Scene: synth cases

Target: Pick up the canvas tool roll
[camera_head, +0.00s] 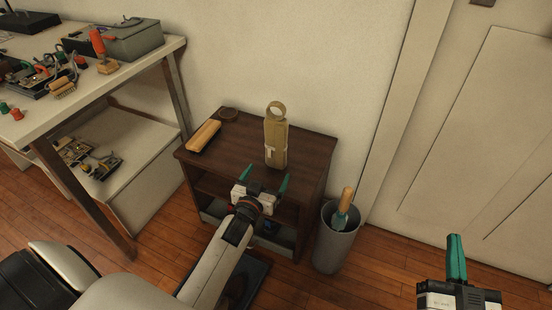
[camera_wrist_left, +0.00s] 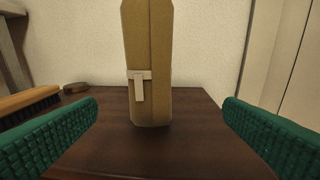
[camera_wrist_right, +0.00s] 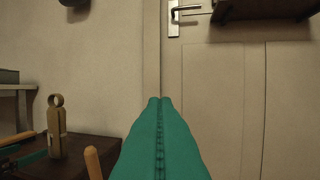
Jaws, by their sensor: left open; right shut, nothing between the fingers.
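The canvas tool roll (camera_head: 276,142) is tan, with a ring-shaped top and a pale strap. It stands upright on the dark wooden cabinet (camera_head: 237,138). In the left wrist view its lower body (camera_wrist_left: 149,60) stands ahead, between the fingers in the picture, and its top is cut off. My left gripper (camera_head: 264,178) is open and empty, in front of the roll and apart from it. My right gripper (camera_head: 455,258) is shut and empty at the lower right, far from the roll. The right wrist view shows its closed green fingers (camera_wrist_right: 160,110) and the roll (camera_wrist_right: 56,128) at the left.
A wooden-backed brush (camera_head: 203,135) and a small dark round item (camera_head: 228,114) lie on the cabinet left of the roll. A grey bin (camera_head: 337,240) holding a wooden-handled brush (camera_head: 343,206) stands to the right. A cluttered workbench (camera_head: 90,95) is at left. The wall is close behind.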

